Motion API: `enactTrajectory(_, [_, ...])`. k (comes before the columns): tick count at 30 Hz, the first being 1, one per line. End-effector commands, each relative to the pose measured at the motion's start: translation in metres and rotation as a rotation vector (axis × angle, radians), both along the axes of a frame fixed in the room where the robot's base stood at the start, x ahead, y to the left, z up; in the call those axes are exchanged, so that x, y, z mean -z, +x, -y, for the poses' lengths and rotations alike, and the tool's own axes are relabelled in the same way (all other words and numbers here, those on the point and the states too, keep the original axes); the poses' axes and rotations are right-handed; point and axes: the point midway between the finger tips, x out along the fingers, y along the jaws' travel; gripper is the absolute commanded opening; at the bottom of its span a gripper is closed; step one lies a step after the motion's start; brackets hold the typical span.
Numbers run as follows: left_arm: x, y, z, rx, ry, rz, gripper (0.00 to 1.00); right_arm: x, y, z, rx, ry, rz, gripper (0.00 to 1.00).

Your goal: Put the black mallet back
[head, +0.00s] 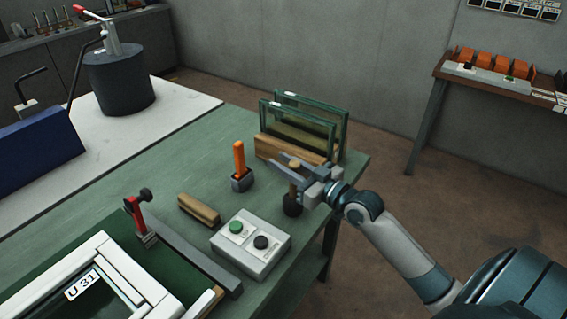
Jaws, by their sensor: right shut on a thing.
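The black mallet (292,206) hangs head down near the table's right edge, its pale wooden handle rising between the fingers of my right gripper (288,172). My right gripper is shut on the handle, and the fingers hide part of it. I cannot tell whether the black head touches the table. My left gripper is not in view.
Glass panes (305,121) stand in a wooden rack (275,148) behind the gripper. An orange-handled tool (239,157) stands in a grey holder to the left. A button box (250,243), a wooden block (198,209) and a white frame (125,263) are nearer on the green table (188,166).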

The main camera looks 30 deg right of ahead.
Motion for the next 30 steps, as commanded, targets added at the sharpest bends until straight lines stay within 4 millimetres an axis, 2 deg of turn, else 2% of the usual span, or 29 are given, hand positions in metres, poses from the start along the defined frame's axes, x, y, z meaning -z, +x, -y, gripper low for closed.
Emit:
enactTrajectory(7, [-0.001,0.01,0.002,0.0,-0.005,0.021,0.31,0.001,0.0,0.0,0.0,0.0,0.002,0.01])
enactTrajectory(8, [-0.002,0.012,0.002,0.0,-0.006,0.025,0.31,0.003,0.0,0.0,0.0,0.0,0.0,0.26])
enactTrajectory(10, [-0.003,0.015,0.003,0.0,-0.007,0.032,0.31,0.002,0.0,0.0,0.0,0.0,0.0,0.42])
enactTrajectory(24, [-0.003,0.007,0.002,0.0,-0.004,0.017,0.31,-0.001,0.0,0.0,0.0,0.0,0.0,0.42])
enactTrajectory(27, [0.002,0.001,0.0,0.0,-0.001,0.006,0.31,0.001,-0.007,0.002,0.001,0.0,-0.001,0.42])
enactTrajectory(30, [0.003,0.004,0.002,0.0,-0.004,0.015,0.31,0.002,-0.016,0.005,0.0,-0.001,-0.002,0.42])
